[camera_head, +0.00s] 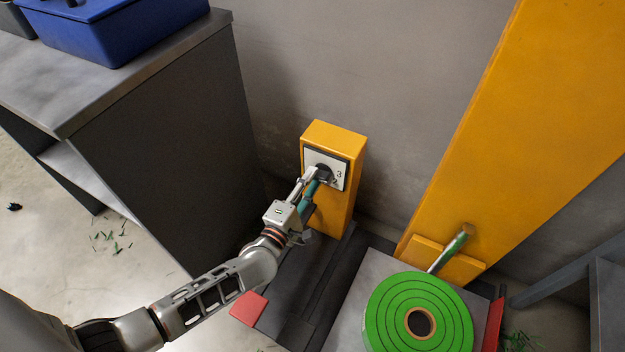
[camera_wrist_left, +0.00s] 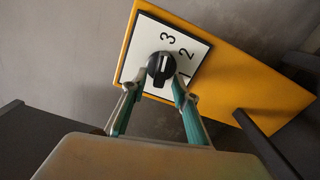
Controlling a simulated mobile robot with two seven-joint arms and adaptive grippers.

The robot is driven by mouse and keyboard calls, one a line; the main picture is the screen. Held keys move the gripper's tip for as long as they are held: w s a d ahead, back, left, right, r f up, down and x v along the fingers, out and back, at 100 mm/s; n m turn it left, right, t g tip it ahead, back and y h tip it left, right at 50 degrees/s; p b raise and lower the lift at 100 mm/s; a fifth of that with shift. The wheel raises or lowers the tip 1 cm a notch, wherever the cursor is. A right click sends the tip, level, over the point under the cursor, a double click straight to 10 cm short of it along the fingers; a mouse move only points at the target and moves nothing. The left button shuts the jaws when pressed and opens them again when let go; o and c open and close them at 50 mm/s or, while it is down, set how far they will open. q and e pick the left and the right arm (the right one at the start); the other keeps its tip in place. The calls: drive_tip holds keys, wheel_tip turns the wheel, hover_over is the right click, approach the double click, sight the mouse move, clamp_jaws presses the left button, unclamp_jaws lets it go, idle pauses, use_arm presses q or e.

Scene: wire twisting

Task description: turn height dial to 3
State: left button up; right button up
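The height dial is a black round knob (camera_wrist_left: 160,68) on a white plate (camera_wrist_left: 137,48) with the numbers 1, 2 and 3. A small light mark shows on the knob; I cannot tell for sure which number it points to. The plate is on the front of a yellow box post (camera_head: 334,138). My left gripper (camera_head: 318,174) is at the dial and partly covers it in the head view. In the left wrist view the left gripper (camera_wrist_left: 157,84) is open, its fingertips apart on either side of the knob's near edge. Contact is unclear. My right gripper is not in view.
A green ringed spool (camera_head: 385,309) lies right of the post, near a large yellow slanted beam (camera_head: 530,110). A grey cabinet (camera_head: 165,140) with a blue bin (camera_head: 118,30) stands at left. A grey wall is close behind the post. Green scraps lie on the floor.

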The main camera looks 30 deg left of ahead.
use_arm(q)
drive_tip(key=s, duration=1.1)
drive_tip(key=shift+s+a, duration=0.15)
